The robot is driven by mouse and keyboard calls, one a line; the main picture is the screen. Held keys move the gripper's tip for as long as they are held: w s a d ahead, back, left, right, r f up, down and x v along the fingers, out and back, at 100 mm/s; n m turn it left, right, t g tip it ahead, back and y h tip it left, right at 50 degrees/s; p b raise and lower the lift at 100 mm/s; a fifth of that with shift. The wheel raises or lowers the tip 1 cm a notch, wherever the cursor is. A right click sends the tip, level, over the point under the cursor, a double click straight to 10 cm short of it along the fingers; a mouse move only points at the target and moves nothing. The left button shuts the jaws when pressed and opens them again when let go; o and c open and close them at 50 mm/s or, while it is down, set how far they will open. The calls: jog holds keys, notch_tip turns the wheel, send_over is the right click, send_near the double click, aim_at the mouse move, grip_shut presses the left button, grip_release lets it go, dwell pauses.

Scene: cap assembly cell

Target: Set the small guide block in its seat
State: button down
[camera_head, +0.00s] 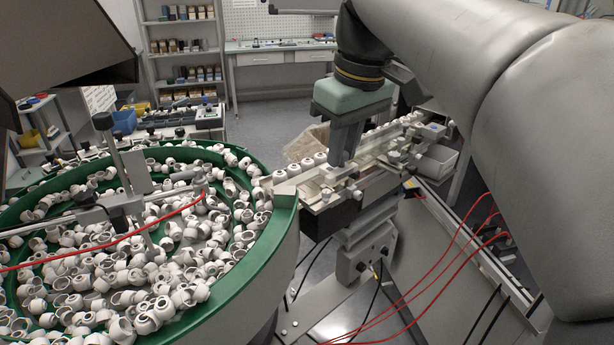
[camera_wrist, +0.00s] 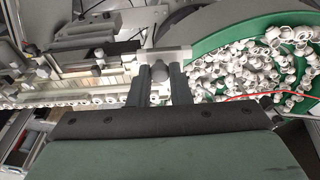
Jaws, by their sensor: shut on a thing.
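My gripper (camera_head: 341,160) points down over the bowl end of the feed track (camera_head: 318,184), its fingers close to the track. In the wrist view my gripper (camera_wrist: 160,70) is shut on a small grey piece between its fingers, which looks like the small guide block (camera_wrist: 160,73). Only its rounded upper part shows; its lower part is hidden. A pale flat bar (camera_wrist: 164,55) lies just past the fingertips. The seat is hidden by the fingers, and I cannot tell whether the block touches it. In the head view the fingers hide the block.
The green-rimmed feeder bowl (camera_head: 262,240), full of white caps, stands left of the track. A row of white caps (camera_head: 306,164) lines the track's far side. Clamps and knobs (camera_head: 355,193) crowd its near side. Red cables (camera_head: 440,262) hang at the right.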

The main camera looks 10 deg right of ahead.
jog(key=w+f+p, duration=0.1)
jog(key=w+f, duration=0.2)
jog(key=w, duration=0.1)
jog(key=w+f, duration=0.3)
jog(key=w, duration=0.1)
jog(key=w+f+p, duration=0.1)
jog(key=w+f, duration=0.1)
jog(key=w, duration=0.2)
jog(key=shift+w+f+p, duration=0.3)
jog(key=shift+f+p, duration=0.05)
jog(key=shift+f, duration=0.05)
jog(key=f, duration=0.3)
jog(key=shift+w+f, duration=0.15)
jog(key=shift+w, duration=0.2)
jog(key=shift+f, duration=0.25)
jog(key=shift+f, duration=0.15)
jog(key=shift+f+b, duration=0.3)
jog(key=shift+f, duration=0.1)
jog(key=shift+f, duration=0.1)
